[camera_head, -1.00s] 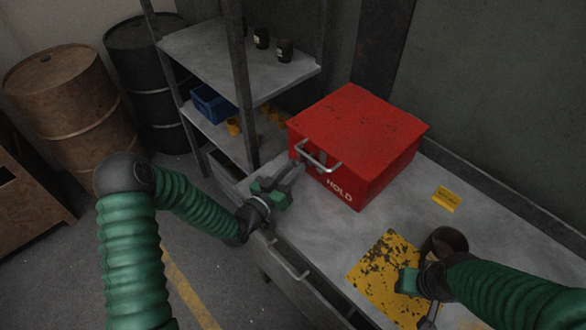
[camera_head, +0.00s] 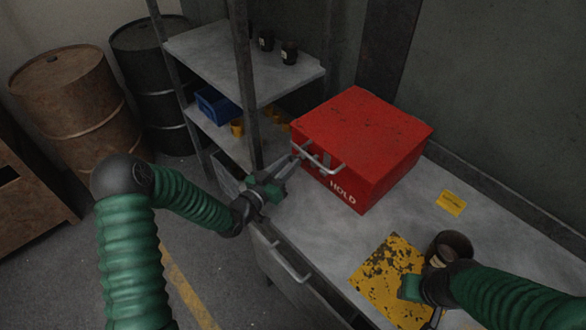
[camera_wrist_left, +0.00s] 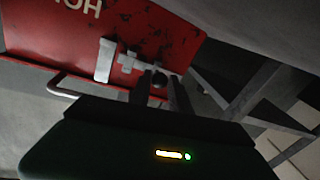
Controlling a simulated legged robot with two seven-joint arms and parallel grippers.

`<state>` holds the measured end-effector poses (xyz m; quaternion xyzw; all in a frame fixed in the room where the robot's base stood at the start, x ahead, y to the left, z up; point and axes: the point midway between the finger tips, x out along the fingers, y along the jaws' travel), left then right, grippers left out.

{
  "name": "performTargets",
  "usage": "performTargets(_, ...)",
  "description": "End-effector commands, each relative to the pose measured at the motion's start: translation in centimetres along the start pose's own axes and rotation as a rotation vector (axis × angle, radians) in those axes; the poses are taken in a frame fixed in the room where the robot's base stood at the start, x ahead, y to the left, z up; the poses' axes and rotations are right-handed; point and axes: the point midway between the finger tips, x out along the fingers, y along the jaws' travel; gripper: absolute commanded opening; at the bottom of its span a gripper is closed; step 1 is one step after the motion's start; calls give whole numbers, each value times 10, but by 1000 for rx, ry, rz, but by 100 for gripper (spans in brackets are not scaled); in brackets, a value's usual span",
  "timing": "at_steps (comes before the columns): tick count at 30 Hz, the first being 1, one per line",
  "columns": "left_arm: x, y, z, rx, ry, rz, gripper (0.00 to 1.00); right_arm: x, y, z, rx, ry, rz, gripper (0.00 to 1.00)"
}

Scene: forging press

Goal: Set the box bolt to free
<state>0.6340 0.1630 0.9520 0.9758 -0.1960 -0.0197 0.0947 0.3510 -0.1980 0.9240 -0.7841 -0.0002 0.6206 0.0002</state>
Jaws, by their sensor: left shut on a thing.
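The red box (camera_head: 365,140) with "HOLD" on its front stands on the grey bench, its lid down and a metal handle (camera_head: 325,163) on the front. The wrist view shows the red front (camera_wrist_left: 35,40) and the pale metal bolt fittings (camera_wrist_left: 105,60). A small dark knob sits between the fingertips of my left gripper (camera_head: 292,157), which is shut on it. The fingers also show in the wrist view (camera_wrist_left: 162,84). The bolt is mostly hidden in the head view. My right gripper (camera_head: 436,314) is low over the bench; its fingers are unclear.
A dark cup (camera_head: 452,247) and a worn yellow plate (camera_head: 385,275) are by my right arm. A yellow tag (camera_head: 452,203) lies farther back. A shelf rack (camera_head: 245,65) stands close left of the box. A drawer handle (camera_head: 285,262) juts from the bench front.

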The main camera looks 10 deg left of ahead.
Motion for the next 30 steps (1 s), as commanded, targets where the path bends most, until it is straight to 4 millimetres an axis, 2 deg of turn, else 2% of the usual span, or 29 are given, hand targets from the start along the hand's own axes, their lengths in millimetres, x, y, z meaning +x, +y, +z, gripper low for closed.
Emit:
performTargets(5,0,-6,-2,3,4,-13,0,0,0,0,0,0,0,36)
performTargets(6,0,-6,-2,3,4,-14,28,0,0,0,0,0,0,36)
performTargets(10,0,-5,-2,3,4,-12,45,0,0,0,0,0,0,36)
performTargets(19,-2,-3,-2,2,4,-8,45,0,0,0,0,0,0,36)
performTargets(22,-10,-4,-2,3,4,-8,45,0,0,0,0,0,0,36)
performTargets(26,-38,-4,0,1,1,-10,45,3,0,1,0,0,0,36)
performTargets(30,-81,-6,1,1,2,-13,45,6,0,1,0,0,0,36)
